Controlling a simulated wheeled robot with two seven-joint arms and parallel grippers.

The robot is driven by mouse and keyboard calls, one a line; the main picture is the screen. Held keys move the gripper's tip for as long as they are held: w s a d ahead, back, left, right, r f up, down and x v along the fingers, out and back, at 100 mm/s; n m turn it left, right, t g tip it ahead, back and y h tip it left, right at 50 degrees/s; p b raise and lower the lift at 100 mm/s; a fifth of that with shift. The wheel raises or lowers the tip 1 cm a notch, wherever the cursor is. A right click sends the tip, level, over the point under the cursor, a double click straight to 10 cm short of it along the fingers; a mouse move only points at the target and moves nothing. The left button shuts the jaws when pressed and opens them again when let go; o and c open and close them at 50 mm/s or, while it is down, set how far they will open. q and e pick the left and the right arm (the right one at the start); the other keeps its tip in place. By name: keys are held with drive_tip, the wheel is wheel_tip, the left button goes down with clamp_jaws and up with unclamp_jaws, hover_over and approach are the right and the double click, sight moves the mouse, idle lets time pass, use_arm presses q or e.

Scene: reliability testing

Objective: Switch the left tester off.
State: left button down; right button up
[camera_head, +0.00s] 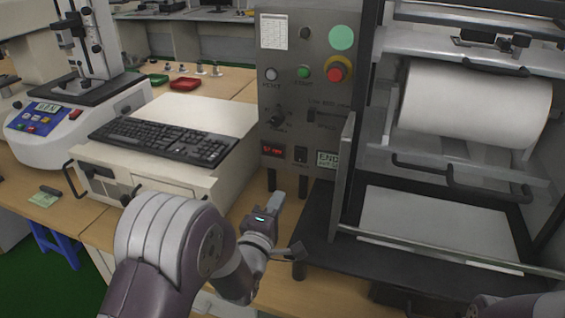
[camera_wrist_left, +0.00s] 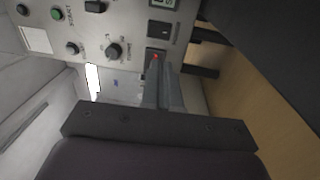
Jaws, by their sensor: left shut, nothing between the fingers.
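A large tester with a grey control panel (camera_head: 307,50) stands at the centre and right. Low on its panel are a red-lit display (camera_head: 272,150), a black rocker switch (camera_head: 300,154) and a sign reading END (camera_head: 327,159). In the left wrist view the rocker switch (camera_wrist_left: 160,29) is beside the display (camera_wrist_left: 156,57). I cannot tell which way the rocker is set. My left gripper (camera_head: 277,198) is shut and empty, below and in front of the panel. In the left wrist view its fingers (camera_wrist_left: 163,72) point towards the display. My right gripper is out of view.
A white box (camera_head: 185,195) with a black keyboard (camera_head: 165,138) on it stands left of the panel. A smaller tester with a blue panel (camera_head: 38,116) stands far left. An upright grey plate (camera_head: 342,175) and a black base (camera_head: 320,225) lie right of my left gripper.

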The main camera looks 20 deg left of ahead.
use_arm(q)
approach(300, 153)
drive_tip(key=w, duration=0.7)
drive_tip(key=shift+r, duration=0.2)
idle(0.4)
